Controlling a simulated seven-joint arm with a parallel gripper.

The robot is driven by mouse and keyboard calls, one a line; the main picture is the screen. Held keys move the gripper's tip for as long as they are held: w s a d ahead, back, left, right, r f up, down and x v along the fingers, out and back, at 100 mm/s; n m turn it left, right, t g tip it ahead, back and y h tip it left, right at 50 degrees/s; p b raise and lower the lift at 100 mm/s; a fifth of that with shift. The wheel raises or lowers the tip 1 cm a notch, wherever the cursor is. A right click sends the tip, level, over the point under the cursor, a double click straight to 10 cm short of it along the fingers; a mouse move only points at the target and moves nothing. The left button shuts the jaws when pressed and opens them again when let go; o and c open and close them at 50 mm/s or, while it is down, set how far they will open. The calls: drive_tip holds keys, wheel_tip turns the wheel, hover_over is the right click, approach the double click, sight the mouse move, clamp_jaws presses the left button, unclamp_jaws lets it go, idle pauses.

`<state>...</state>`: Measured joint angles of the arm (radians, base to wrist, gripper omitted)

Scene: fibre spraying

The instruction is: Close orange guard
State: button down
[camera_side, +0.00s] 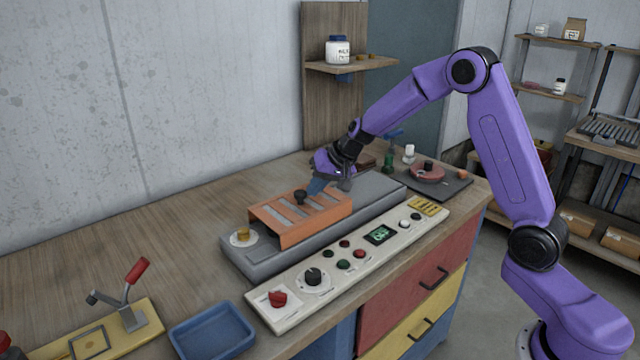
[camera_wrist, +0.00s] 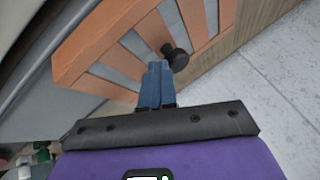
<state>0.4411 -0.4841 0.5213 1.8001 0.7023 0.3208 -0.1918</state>
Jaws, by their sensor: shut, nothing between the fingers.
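The orange guard (camera_side: 302,220) is a slotted cover with a black knob (camera_side: 300,197) on top, sitting over the left-middle part of a long grey machine bed (camera_side: 375,199). In the wrist view the guard (camera_wrist: 112,40) fills the upper left. The shut blue fingers (camera_wrist: 157,78) point at it, with their tips beside the black knob (camera_wrist: 177,57). I cannot tell whether they touch the knob or the guard. Nothing is held between the fingers.
A control panel (camera_side: 330,268) with knobs and buttons runs along the front of the bed. A blue tray (camera_side: 212,329) and a red-handled clamp (camera_side: 136,272) lie left. Bare tabletop (camera_side: 130,235) lies behind.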

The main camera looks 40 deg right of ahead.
sight(331, 202)
drive_tip(key=d, duration=0.1)
drive_tip(key=s+d, duration=0.2)
drive_tip(key=shift+d+r, duration=0.3)
drive_tip(key=shift+r, duration=0.05)
drive_tip(key=v, duration=1)
drive_tip(key=s+a+f+n+g, duration=0.2)
drive_tip(key=s+a+n+g, duration=0.2)
drive_tip(key=s+a+n, duration=0.75)
drive_tip(key=s+f+n+g+h, duration=0.2)
drive_tip(key=s+n, duration=0.3)
drive_tip(key=s, duration=2)
drive_tip(key=shift+s+d+f, duration=0.3)
drive_tip(key=shift+d+f, duration=0.05)
drive_tip(key=shift+f, duration=0.1)
drive_tip(key=shift+n, duration=0.25)
